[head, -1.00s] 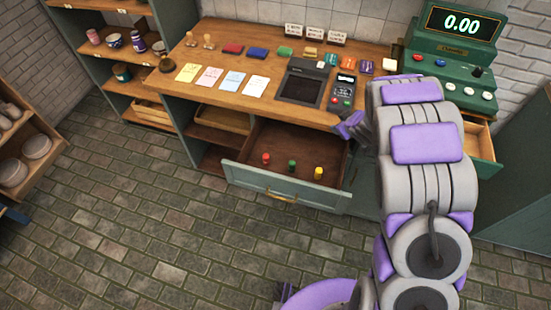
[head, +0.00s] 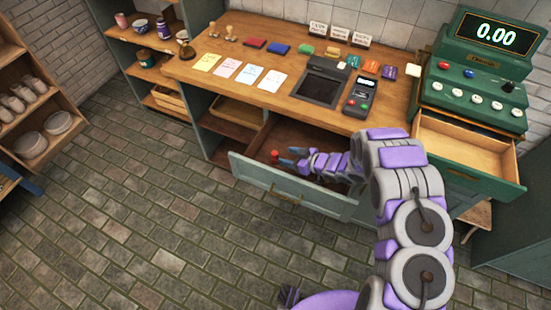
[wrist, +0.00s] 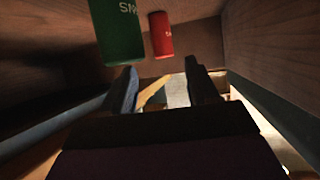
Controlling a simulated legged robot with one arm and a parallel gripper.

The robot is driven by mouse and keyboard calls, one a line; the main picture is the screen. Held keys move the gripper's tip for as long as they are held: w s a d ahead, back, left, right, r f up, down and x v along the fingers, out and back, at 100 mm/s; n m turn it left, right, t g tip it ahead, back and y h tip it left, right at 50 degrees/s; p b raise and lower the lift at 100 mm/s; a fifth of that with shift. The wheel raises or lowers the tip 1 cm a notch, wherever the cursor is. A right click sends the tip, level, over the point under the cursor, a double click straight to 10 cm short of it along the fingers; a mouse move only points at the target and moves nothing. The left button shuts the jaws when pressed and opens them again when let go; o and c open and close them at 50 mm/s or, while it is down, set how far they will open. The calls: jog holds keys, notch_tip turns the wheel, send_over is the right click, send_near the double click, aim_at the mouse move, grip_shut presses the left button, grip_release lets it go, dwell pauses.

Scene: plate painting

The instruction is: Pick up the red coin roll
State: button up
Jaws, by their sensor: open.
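The red coin roll (head: 275,156) stands in the open drawer (head: 270,190) below the counter. In the wrist view the red coin roll (wrist: 161,35) is ahead of my gripper, between the lines of the two fingers, and apart from them. My gripper (head: 291,155) is inside the drawer, just right of the red roll in the head view. In the wrist view my gripper (wrist: 160,74) is open, with nothing between its fingers. A green roll (wrist: 118,28) with pale lettering is nearer, at the left finger's side. My arm hides the green and yellow rolls in the head view.
Drawer walls (wrist: 270,90) lie close on both sides of my gripper. The wooden counter (head: 185,68) above holds cards, stamps and a card reader (head: 362,95). A green cash register (head: 475,75) with its own drawer open stands at right. The brick floor in front is clear.

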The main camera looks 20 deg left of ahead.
aim_at(276, 153)
jog(key=x, duration=0.3)
jog(key=shift+d+b, duration=0.25)
jog(key=shift+b, duration=0.1)
jog(key=shift+a+f, duration=0.2)
jog(key=shift+a, duration=0.1)
jog(key=x, duration=0.1)
jog(key=b+x, duration=0.1)
jog(key=x, duration=0.3)
jog(key=shift+s+a+r, duration=0.1)
jog(key=shift+s+a, duration=0.15)
jog(key=shift+a, duration=0.05)
jog(key=shift+d+r, duration=0.3)
jog(key=shift+d, duration=0.55)
jog(key=c, duration=0.5)
jog(key=shift+a, duration=0.1)
jog(key=shift+c, duration=1.2)
jog(key=shift+s+a+f, duration=0.15)
jog(key=shift+a+f, duration=0.05)
jog(key=shift+a, duration=0.2)
grip_shut()
